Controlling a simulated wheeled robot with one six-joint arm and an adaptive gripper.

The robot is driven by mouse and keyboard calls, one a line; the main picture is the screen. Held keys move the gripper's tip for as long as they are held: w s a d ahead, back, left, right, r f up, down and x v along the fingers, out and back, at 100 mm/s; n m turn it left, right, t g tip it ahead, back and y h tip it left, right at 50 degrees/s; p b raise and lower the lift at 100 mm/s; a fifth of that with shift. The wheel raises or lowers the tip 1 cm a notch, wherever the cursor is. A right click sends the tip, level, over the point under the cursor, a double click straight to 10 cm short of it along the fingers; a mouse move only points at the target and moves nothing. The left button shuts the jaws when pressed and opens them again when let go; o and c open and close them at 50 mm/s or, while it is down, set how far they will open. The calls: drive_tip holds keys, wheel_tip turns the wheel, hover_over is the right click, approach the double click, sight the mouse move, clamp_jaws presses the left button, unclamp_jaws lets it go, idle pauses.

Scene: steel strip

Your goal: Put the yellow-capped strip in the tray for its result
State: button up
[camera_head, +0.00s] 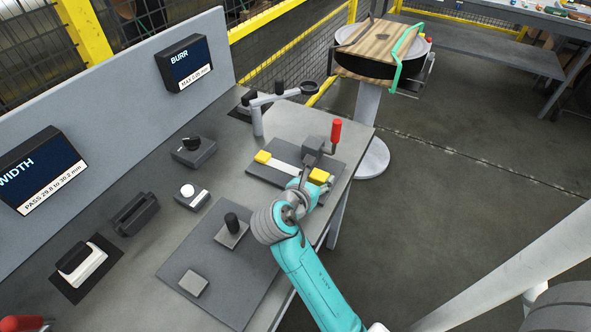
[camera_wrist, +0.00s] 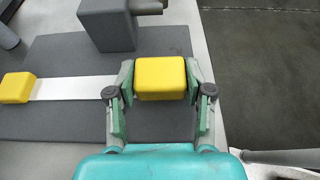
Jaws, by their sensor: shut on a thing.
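The steel strip (camera_wrist: 75,88) is pale and flat, with a yellow cap at each end. It lies across a dark plate (camera_wrist: 60,126) at the bench's right end. In the wrist view the left cap (camera_wrist: 16,88) is free, and my gripper (camera_wrist: 160,84) is shut on the right cap (camera_wrist: 160,78), one finger on each side. In the head view my gripper (camera_head: 305,190) is at the right end of the strip (camera_head: 287,167), beside the right cap (camera_head: 319,176). A grey clamp block with a red handle (camera_head: 336,131) stands behind the strip. No result tray can be made out for certain.
Two screens, WIDTH (camera_head: 42,170) and BURR (camera_head: 185,62), hang on the back panel. The WIDTH screen reads a pass range. A magnifier on a stand (camera_head: 258,119), a dark mat (camera_head: 200,250) and small gauges are on the bench. A round table (camera_head: 368,157) stands beyond.

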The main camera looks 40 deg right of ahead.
drive_tip(key=shift+r, duration=3)
